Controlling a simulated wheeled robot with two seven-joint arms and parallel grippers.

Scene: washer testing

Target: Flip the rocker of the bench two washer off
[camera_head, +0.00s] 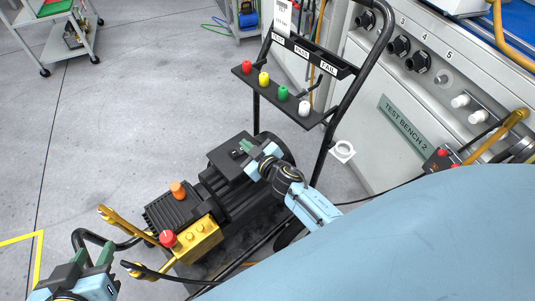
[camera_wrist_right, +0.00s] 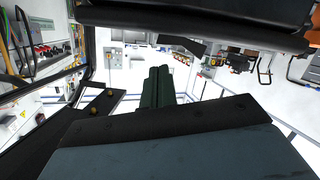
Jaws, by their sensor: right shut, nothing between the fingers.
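The washer (camera_head: 168,213) is a black motor unit with a yellow pump block (camera_head: 200,240) on a black tube frame, beside the bench marked TEST BENCH 2 (camera_head: 404,121). A black box (camera_head: 228,163) sits on top of the motor, with a small dark switch, apparently the rocker (camera_head: 237,154), on its top face. My right gripper (camera_head: 246,147) is shut and empty, its green tips at this box close to the switch; contact cannot be told. Its closed fingers (camera_wrist_right: 157,86) also show in the right wrist view. My left gripper (camera_head: 94,257) is open and empty at lower left.
A black panel (camera_head: 272,92) with red, yellow, green and white knobs hangs on the washer's handle frame (camera_head: 352,88). A red knob (camera_head: 168,238) and an orange cap (camera_head: 178,190) stand on the washer. Floor at left is clear up to a cart (camera_head: 62,28).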

